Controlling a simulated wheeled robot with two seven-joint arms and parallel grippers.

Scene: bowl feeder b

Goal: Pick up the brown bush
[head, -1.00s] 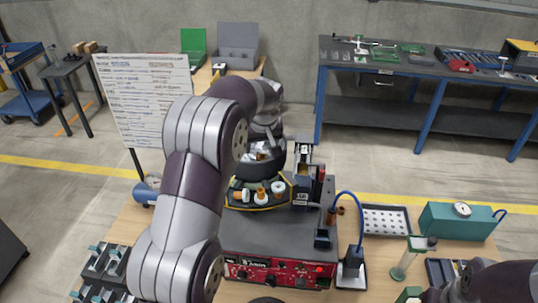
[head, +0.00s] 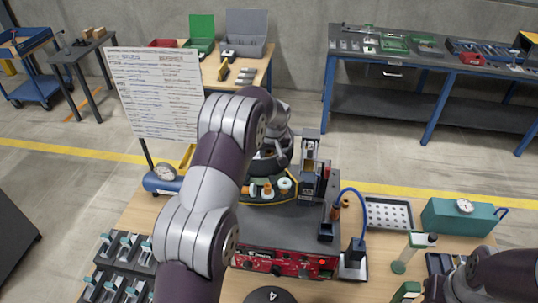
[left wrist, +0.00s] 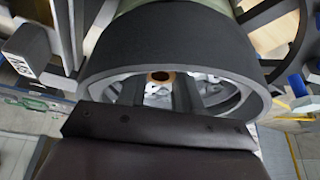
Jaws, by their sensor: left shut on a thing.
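A brown bush (left wrist: 160,76), ring-shaped with a dark hole, shows in the left wrist view. It is between the two dark fingers of my left gripper (left wrist: 159,86), which is shut on it. The grip is inside the round, dark-walled feeder bowl (left wrist: 190,35). In the head view the bowl (head: 268,168) is partly hidden behind my left arm, and the fingertips and held bush cannot be made out. Only part of my right arm shows at the lower right, without its gripper.
Orange-brown and white bushes (head: 268,190) stand on a ledge in front of the bowl. The red control panel (head: 285,264) is below. A perforated tray (head: 388,214), a teal box (head: 458,216) and a blue hose (head: 364,215) are to the right. A whiteboard (head: 155,95) stands left.

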